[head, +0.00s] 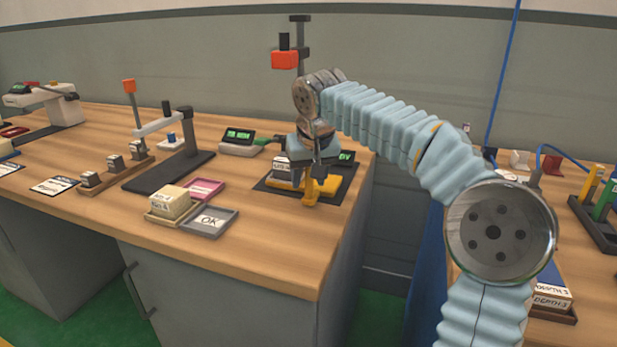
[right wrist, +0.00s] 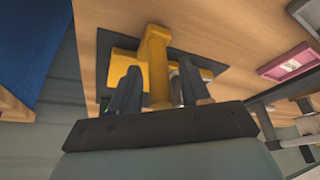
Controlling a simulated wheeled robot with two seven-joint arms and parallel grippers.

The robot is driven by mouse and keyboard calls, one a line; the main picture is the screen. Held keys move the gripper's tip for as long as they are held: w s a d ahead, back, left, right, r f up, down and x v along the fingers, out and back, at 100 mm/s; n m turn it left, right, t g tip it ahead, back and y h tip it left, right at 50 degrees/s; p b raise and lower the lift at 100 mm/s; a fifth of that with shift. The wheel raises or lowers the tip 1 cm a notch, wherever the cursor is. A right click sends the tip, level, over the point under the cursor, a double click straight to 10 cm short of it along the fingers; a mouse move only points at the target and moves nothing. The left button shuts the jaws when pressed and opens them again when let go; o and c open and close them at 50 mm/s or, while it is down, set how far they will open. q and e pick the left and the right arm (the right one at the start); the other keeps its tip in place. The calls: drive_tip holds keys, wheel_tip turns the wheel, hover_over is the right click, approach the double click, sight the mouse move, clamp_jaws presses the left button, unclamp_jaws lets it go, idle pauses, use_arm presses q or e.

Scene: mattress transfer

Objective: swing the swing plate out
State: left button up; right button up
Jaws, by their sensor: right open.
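The yellow swing plate (head: 328,186) is on a dark fixture base at the right end of the wooden bench, partly hidden by my right arm. In the right wrist view a yellow upright post (right wrist: 155,48) stands with a flat yellow plate (right wrist: 122,58) beside it. My right gripper (head: 318,163) points down over the fixture. Its two dark fingers show open in the right wrist view (right wrist: 160,80), one on each side of the yellow post. I cannot tell whether they touch it. My left gripper is out of view.
A block stack (head: 171,201), a pink tray (head: 205,188) and a grey OK tray (head: 209,221) lie left of the fixture. A dark stand (head: 168,172) is farther left. The bench's front right corner is clear.

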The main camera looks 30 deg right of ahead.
clamp_jaws()
